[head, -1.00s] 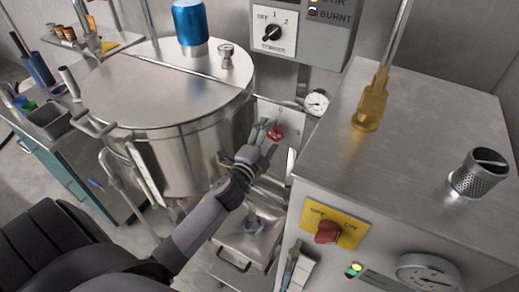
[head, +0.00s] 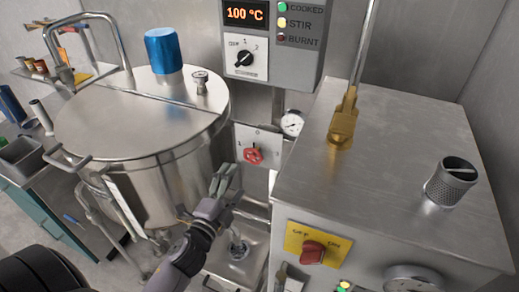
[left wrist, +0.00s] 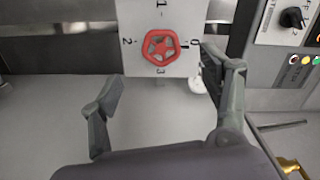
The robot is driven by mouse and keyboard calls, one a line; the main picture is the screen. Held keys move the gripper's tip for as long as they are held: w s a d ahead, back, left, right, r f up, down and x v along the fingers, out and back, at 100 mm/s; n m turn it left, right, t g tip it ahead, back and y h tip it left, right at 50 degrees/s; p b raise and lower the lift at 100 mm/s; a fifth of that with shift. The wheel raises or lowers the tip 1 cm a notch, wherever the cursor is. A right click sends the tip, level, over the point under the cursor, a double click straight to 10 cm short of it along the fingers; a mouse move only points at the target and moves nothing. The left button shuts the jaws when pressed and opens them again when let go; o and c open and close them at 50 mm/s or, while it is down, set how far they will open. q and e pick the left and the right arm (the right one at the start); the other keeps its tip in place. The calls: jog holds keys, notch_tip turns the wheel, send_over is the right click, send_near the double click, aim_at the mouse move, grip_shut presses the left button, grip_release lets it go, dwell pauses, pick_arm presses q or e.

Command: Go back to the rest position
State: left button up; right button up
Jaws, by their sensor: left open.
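My left gripper (head: 226,180) is open and empty in the head view, in front of the steel vat and just below a red valve knob (head: 253,155) on a white plate. In the left wrist view the two fingers of the left gripper (left wrist: 165,108) stand wide apart. The red knob (left wrist: 160,47) is beyond them, with the marks 0 to 3 around it, and nothing touches it. My right gripper is not in view.
A large steel vat (head: 150,160) with a blue cylinder (head: 163,51) on its lid stands at left. A steel machine (head: 400,150) with a red switch (head: 312,252), a brass fitting (head: 342,120) and a perforated cup (head: 452,181) stands at right. A control box (head: 270,40) reads 100 °C.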

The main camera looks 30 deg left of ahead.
pick_arm(q)
jog(key=s+f+n+g+y, duration=0.2)
jog(key=s+f+n+g, duration=0.55)
jog(key=n, duration=0.25)
jog(key=s+d+f+n+g+h, duration=0.3)
jog(key=s+d+g, duration=0.45)
jog(key=s, duration=0.65)
notch_tip(320, 180, down, 26)
jog(key=s+d, duration=0.1)
jog(key=s+a+f+g, duration=0.2)
jog(key=s+a+f, duration=0.1)
jog(key=s+f, duration=1.4)
jog(key=shift+s+m, duration=0.3)
jog(key=shift+m, duration=0.1)
